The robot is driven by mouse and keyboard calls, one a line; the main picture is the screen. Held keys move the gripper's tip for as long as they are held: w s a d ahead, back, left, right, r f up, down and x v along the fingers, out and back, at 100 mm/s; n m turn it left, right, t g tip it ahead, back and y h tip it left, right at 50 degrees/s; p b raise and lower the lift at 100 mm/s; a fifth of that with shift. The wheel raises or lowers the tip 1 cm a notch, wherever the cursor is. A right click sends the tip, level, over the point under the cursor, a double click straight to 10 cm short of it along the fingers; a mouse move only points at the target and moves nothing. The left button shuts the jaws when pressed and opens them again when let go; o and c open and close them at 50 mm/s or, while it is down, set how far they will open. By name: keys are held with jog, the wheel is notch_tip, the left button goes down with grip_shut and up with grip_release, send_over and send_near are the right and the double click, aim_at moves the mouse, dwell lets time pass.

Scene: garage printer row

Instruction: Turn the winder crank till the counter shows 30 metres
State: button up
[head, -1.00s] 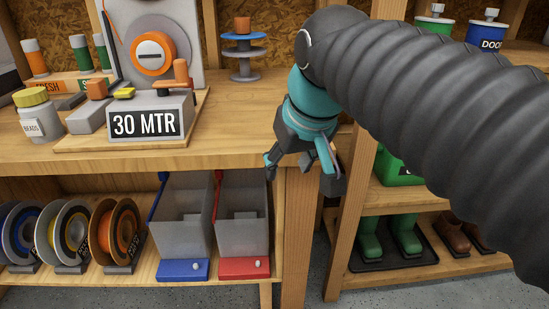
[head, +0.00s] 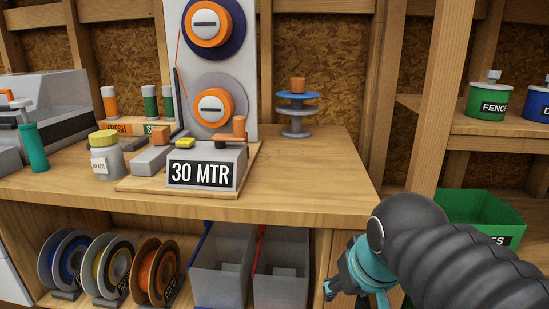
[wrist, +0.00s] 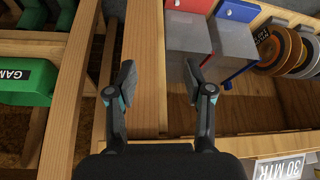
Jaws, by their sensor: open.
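The winder (head: 215,62) stands upright on the bench, with two orange-hubbed spools one above the other. At its foot, a grey box carries a face reading "30 MTR" (head: 200,174). The winder crank (head: 239,127), an orange upright knob on a short orange arm, sits on top of that box. My gripper (head: 354,292) is open and empty, low at the bench's right front corner, well right of and below the crank. That view shows part of the "30 MTR" face, but not the crank.
A jar (head: 106,160) stands left of the winder and a blue-topped spool stand (head: 296,112) right of it. Grey bins (head: 281,272) and reels (head: 156,270) fill the shelf below. A wooden post (head: 408,120) rises behind my arm. The bench's right front is clear.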

jog(key=s+d+f, duration=0.2)
jog(key=s+f, duration=0.3)
jog(key=shift+m, duration=0.4)
jog(key=shift+d, duration=0.1)
dwell(0.3)
